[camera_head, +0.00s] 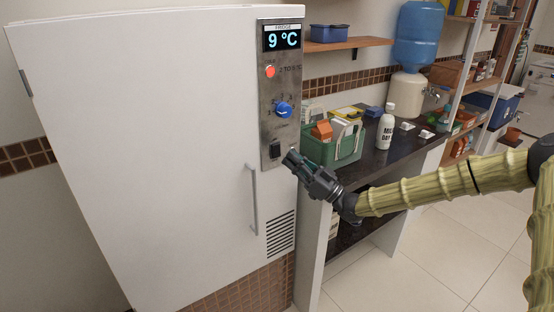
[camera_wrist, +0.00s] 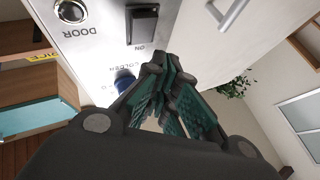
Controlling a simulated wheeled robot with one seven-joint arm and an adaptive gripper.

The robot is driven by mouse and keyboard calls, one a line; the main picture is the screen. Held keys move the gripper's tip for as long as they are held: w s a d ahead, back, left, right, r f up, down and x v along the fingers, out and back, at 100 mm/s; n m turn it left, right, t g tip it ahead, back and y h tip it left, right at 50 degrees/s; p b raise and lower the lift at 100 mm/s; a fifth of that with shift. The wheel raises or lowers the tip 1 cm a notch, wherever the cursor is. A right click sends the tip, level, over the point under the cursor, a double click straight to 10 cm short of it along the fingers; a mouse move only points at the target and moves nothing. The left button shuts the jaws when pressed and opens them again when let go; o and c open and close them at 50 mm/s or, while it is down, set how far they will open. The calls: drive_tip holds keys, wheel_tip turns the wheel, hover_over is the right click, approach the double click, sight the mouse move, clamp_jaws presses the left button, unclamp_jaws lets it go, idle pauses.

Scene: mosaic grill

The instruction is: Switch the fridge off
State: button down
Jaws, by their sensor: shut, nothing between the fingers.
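The white fridge (camera_head: 150,150) stands at the left with its door shut. Its metal control panel (camera_head: 283,105) carries a lit display (camera_head: 282,39) reading 9 °C, a bright red-orange round light or button (camera_head: 270,71), a blue knob (camera_head: 284,110) and a black rocker switch (camera_head: 275,149). In the wrist view the picture is turned over; the switch (camera_wrist: 143,25) has ON printed beside it, and the blue knob (camera_wrist: 124,78) is partly hidden by my fingers. My gripper (camera_head: 291,157) is shut and empty, just right of and below the switch; contact is not visible.
A vertical door handle (camera_head: 253,200) sticks out below the panel. A dark counter (camera_head: 372,163) to the right holds a green crate (camera_head: 345,150) and a white bottle (camera_head: 386,128). A round metal lock marked DOOR (camera_wrist: 70,11) sits near the switch. Tiled floor in front is clear.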

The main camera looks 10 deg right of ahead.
sight(273, 147)
drive_tip(key=shift+w+a+f+b, duration=0.1)
drive_tip(key=shift+w+a+b, duration=0.2)
drive_tip(key=shift+w, duration=0.3)
drive_tip(key=shift+w+a+f+b, duration=0.15)
drive_tip(key=shift+w+b, duration=0.1)
drive_tip(key=shift+w, duration=0.35)
drive_tip(key=shift+r, duration=0.1)
drive_tip(key=shift+w, duration=0.1)
idle(0.5)
drive_tip(key=shift+w+a+b, duration=0.2)
drive_tip(key=shift+w+b, duration=0.1)
drive_tip(key=shift+b, duration=0.15)
drive_tip(key=shift+w+a, duration=0.1)
drive_tip(key=shift+w, duration=0.15)
idle(0.7)
drive_tip(key=shift+s, duration=0.1)
drive_tip(key=shift+s+d, duration=0.3)
drive_tip(key=shift+s, duration=0.3)
idle(0.3)
